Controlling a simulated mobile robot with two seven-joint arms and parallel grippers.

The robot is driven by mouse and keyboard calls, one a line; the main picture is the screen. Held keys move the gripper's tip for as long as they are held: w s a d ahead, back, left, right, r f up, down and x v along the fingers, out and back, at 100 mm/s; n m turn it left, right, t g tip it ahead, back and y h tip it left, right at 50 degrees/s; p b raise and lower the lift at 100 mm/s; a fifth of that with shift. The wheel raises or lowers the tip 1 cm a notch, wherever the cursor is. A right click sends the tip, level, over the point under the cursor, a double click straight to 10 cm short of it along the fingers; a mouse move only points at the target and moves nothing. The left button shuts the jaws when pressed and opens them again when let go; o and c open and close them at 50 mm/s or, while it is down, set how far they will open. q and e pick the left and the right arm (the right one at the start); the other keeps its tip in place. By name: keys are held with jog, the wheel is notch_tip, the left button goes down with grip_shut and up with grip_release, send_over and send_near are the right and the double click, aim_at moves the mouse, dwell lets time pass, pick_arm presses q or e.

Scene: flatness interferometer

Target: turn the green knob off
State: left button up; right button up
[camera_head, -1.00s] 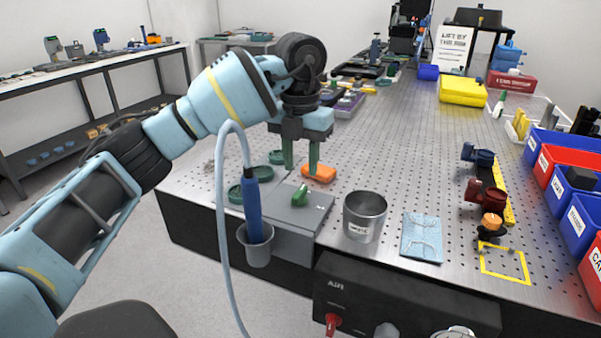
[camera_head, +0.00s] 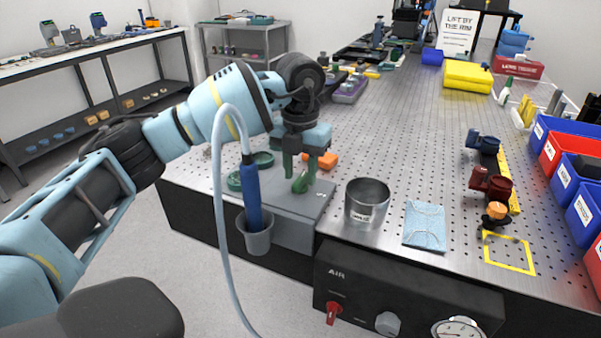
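The green knob (camera_head: 299,185) sits on top of a grey box (camera_head: 291,203) at the near left edge of the perforated table. My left gripper (camera_head: 300,178) points down over it, with its two green fingers apart. The fingertips are at the knob, one on each side of it in the picture. I cannot tell whether they touch it. My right gripper is not in view.
A blue-handled tool (camera_head: 252,197) on a hose stands in a grey cup (camera_head: 257,238) on the box's left side. A metal cup (camera_head: 366,204) and a blue cloth (camera_head: 425,226) lie to the right. An orange block (camera_head: 328,160) is behind the gripper.

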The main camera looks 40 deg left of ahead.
pick_arm(q)
jog(key=shift+f, duration=0.45)
jog(key=shift+c, duration=0.3)
grip_shut()
